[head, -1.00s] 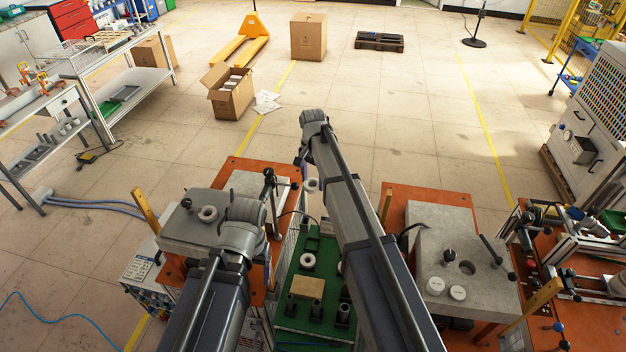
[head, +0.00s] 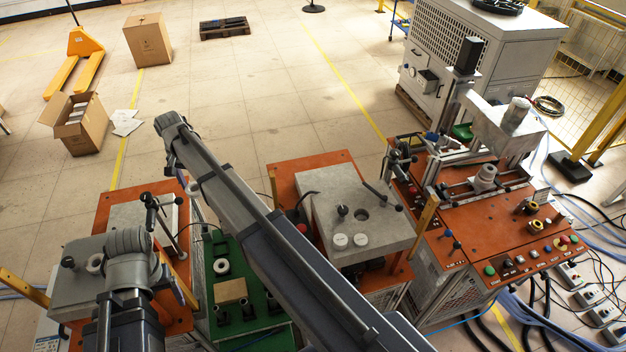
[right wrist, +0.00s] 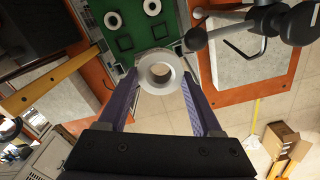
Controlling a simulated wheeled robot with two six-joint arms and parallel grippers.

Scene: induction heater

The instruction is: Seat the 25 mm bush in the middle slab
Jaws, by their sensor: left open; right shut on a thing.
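My right gripper (right wrist: 161,86) is shut on a pale grey bush (right wrist: 178,77), a thick ring, in the right wrist view. In the head view this gripper (head: 180,170) is mostly hidden by its wrist; the bush (head: 192,187) shows just below it, over the back of the left station. My left gripper (head: 130,245) is open, its fingers mostly hidden, beside the left grey slab (head: 75,290). A grey slab (head: 330,200) with a round hole is on the right-hand orange station.
A green bench (head: 262,338) between the stations holds a white ring (head: 221,267), a tan block (head: 230,291) and dark holders. T-handled clamps (head: 165,215) rise near the held bush. The heater station (head: 490,240) is farther right.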

